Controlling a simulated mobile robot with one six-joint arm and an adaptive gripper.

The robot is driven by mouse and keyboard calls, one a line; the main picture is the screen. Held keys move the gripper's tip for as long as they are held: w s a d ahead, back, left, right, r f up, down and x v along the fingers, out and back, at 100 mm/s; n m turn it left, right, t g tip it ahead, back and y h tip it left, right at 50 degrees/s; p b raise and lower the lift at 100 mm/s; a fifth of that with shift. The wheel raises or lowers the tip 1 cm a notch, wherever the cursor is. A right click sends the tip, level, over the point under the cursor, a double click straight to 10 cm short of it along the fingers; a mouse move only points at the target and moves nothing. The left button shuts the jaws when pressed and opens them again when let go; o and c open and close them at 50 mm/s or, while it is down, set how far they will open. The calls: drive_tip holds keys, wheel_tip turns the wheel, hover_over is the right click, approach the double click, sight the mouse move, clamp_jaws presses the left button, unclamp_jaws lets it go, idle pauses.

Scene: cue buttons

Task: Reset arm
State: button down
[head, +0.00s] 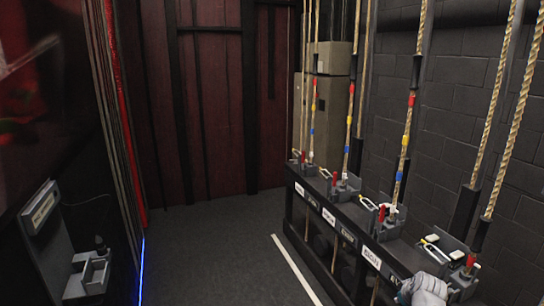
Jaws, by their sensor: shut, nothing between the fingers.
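Part of my own arm (425,289) shows at the bottom right edge, a rounded silver-grey piece in front of the near end of the black rail. The picture cuts it off at the bottom. I cannot make out the fingers of my gripper in this view. No object is seen in its hold.
A black rail (345,238) with labels, red-handled levers and ropes runs along the right, before a dark block wall (460,110). A grey panel with a small tray (88,272) is at lower left. The dark floor (210,255) between is clear, with a white line (295,268).

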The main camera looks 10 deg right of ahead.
drive_tip(key=s+a+r+m+g+p, duration=0.1)
drive_tip(key=a+r+g+p, duration=0.1)
drive_tip(key=a, duration=1.2)
drive_tip(key=s+a+r+g+y+p, duration=0.1)
drive_tip(key=a+g+p, duration=0.3)
drive_tip(key=a, duration=1.1)
drive_tip(key=shift+r+m+g+p, duration=0.3)
drive_tip(key=shift+r+m+p, duration=0.1)
drive_tip(key=shift+r+p, duration=0.45)
